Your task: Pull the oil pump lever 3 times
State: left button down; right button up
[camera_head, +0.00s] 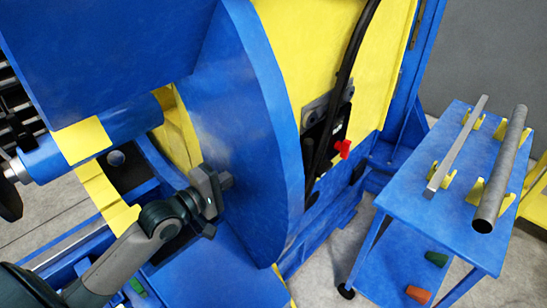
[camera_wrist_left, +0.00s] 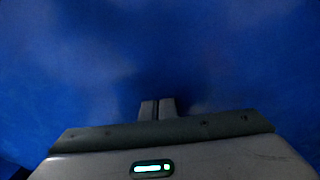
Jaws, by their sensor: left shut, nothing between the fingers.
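I cannot pick out the oil pump lever for certain in either view. My left gripper (camera_head: 226,181) is shut and empty in the head view, at the face of the positioner's large curved blue plate (camera_head: 245,110). Whether its fingertips touch the plate I cannot tell. In the left wrist view the two closed fingers (camera_wrist_left: 157,109) point at a blue surface (camera_wrist_left: 160,50) that fills the picture. A red knob (camera_head: 343,149) sits on a dark panel on the yellow body, right of the plate. My right gripper is not in view.
A blue cart (camera_head: 448,150) at the right carries a square bar (camera_head: 458,143) and a round pipe (camera_head: 500,172) on yellow rests. Its lower shelf holds a green and an orange piece. A thick black cable (camera_head: 350,75) runs down the yellow body (camera_head: 300,35). Grey floor shows between machine and cart.

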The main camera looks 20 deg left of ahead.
aim_at(307, 161)
pick_arm(q)
jog(key=p+x, duration=0.3)
jog(key=x, duration=0.7)
jog(key=shift+r, duration=0.2)
jog(key=d+p, duration=0.2)
jog(key=d, duration=0.1)
jog(key=shift+s+f, duration=0.1)
jog(key=shift+s, duration=0.2)
jog(key=shift+s+d, duration=0.15)
jog(key=shift+d, duration=0.3)
jog(key=shift+f, duration=0.15)
